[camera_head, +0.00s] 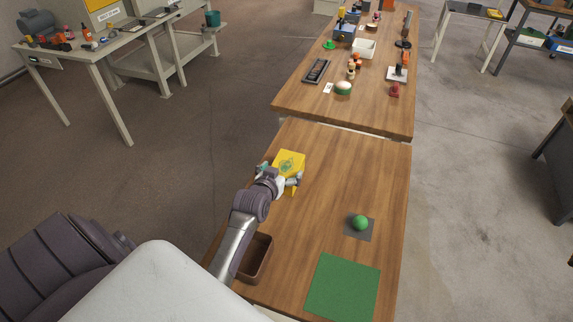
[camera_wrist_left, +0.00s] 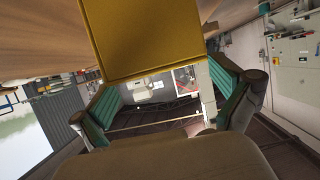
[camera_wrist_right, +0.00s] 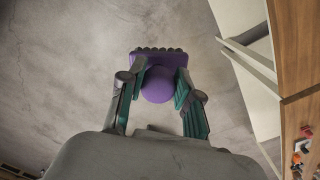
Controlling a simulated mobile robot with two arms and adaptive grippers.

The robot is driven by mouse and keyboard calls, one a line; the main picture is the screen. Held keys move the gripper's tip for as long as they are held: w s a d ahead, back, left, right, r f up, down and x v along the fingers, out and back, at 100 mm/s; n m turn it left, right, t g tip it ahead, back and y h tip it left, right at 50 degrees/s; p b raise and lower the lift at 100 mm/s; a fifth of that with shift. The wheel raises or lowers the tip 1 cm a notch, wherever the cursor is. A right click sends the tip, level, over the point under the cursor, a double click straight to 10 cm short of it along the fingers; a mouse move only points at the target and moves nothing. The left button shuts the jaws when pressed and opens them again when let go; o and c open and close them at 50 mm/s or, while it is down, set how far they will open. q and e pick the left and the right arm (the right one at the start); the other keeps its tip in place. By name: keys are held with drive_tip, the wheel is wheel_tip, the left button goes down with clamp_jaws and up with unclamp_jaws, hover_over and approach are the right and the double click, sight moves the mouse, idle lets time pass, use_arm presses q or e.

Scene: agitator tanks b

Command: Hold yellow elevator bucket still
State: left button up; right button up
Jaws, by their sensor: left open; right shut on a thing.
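The yellow elevator bucket (camera_head: 290,160) stands on the near wooden table, toward its left edge, with a green patch on its upper face. In the left wrist view, a plain yellow side of it (camera_wrist_left: 145,40) fills the upper middle. My left gripper (camera_head: 279,178) is at its near side, with open fingers to either side of it. In the left wrist view, the open fingers (camera_wrist_left: 165,95) show a gap around the bucket's lower edge; contact is unclear. My right gripper (camera_wrist_right: 160,70) is shut on a purple knobbed piece (camera_wrist_right: 158,85) with a ribbed far edge, above the floor.
A brown open bin (camera_head: 257,258) sits by the table's near left edge, beside my left arm. A green ball (camera_head: 360,222) rests on a grey square (camera_head: 358,236). A green mat (camera_head: 343,288) lies at the near right. The table's middle is clear. A second table (camera_head: 330,105) holds several items.

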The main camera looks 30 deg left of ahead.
sight(285, 168)
use_arm(q)
drive_tip(key=shift+x, duration=2.1)
drive_tip(key=c, duration=1.1)
